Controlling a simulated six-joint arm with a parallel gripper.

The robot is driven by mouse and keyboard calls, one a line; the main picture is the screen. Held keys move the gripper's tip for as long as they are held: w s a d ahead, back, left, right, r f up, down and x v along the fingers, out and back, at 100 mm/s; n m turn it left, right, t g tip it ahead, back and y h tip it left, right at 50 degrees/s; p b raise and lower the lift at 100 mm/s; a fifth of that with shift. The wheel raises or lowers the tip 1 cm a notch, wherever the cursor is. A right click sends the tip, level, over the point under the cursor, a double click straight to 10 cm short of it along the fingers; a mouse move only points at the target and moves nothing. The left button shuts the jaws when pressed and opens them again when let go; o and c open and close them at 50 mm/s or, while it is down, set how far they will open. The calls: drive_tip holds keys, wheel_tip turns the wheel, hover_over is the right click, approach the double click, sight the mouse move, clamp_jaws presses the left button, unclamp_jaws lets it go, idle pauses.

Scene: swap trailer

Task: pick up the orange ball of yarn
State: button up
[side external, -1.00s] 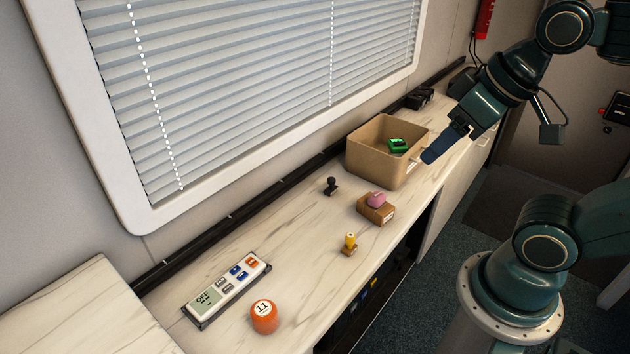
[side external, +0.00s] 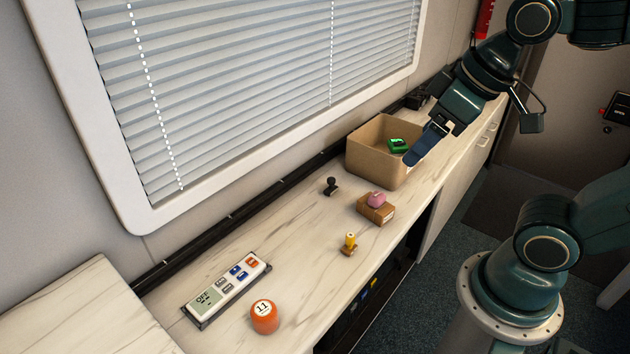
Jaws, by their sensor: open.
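An orange ball (side external: 264,317) sits on the counter near the front, right of the remote. It is smooth, with a white round patch that looks marked 11, like a pool ball; I see no yarn strands on it, and no other orange ball shows. My gripper (side external: 409,160) is open, with dark blue fingers, at the right side of the cardboard box, far up the counter from the orange ball. Its fingertips overlap the box's right edge in the picture; I cannot tell if they touch it.
The cardboard box (side external: 368,165) holds a green thing (side external: 397,145). A pink thing (side external: 377,199) lies on a small brown block (side external: 375,214). A black stamp-like piece (side external: 331,186), a yellow-topped piece (side external: 350,241) and a remote (side external: 228,287) stand on the counter (side external: 290,240).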

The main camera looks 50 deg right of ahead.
drive_tip(key=w+a+f+n+g, duration=0.25)
drive_tip(key=w+a+n, duration=0.25)
drive_tip(key=w, duration=0.3)
drive_tip(key=n+g, duration=0.3)
drive_tip(key=n, duration=0.8)
hover_over(262, 311)
wheel_tip(262, 311, down, 23)
drive_tip(key=shift+r, duration=0.1)
drive_tip(key=shift+f, duration=4.25)
drive_tip(key=shift+f, duration=0.1)
drive_tip(key=shift+w+f, duration=0.1)
drive_tip(key=shift+f, duration=2.4)
